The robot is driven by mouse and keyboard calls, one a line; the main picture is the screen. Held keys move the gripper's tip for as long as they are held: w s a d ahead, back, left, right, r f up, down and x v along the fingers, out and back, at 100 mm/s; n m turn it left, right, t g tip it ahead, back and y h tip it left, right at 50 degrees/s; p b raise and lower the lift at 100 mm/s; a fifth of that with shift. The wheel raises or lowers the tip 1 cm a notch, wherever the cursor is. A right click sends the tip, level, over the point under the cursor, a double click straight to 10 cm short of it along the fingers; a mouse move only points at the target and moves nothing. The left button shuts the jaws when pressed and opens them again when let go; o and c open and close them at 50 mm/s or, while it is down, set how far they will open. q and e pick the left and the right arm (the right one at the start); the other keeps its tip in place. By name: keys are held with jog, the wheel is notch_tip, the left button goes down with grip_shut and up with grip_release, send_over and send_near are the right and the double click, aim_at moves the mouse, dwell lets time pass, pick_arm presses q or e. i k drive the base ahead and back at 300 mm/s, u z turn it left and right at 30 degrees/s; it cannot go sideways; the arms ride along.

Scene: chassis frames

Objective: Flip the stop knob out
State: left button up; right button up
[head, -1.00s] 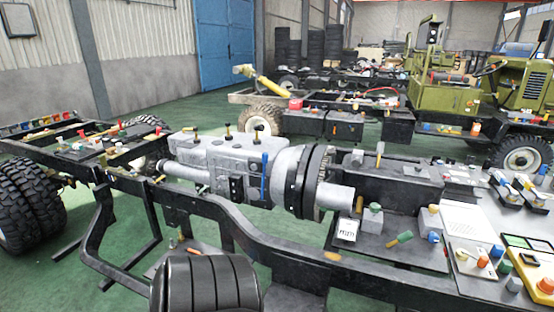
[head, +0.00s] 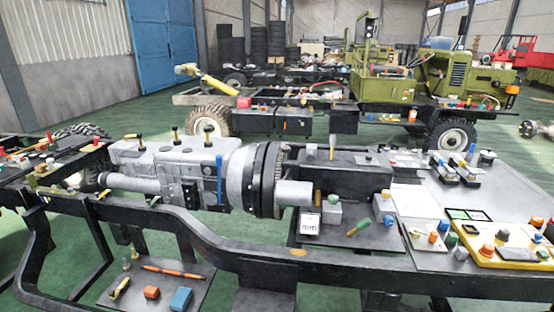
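I cannot tell for sure which part is the stop knob. An orange knob (head: 487,252) stands on a yellow board (head: 510,262) at the lower right, on the bench-like plate. Smaller orange and red knobs sit beside it on the same board. Several black-topped knobs (head: 208,130) stand upright on the grey gearbox (head: 165,160) at left centre. A blue lever (head: 219,175) stands on the gearbox's near side. Neither of my grippers is in view.
A black chassis rail (head: 270,262) runs across the front. A low plate (head: 150,288) with loose coloured parts lies at the lower left. A grey panel (head: 465,190) with small fixtures is at right.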

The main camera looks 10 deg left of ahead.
aim_at(310, 157)
jog(key=z, duration=1.65)
jog(key=i, duration=1.55)
jog(key=u, duration=3.3)
jog(key=i, duration=0.55)
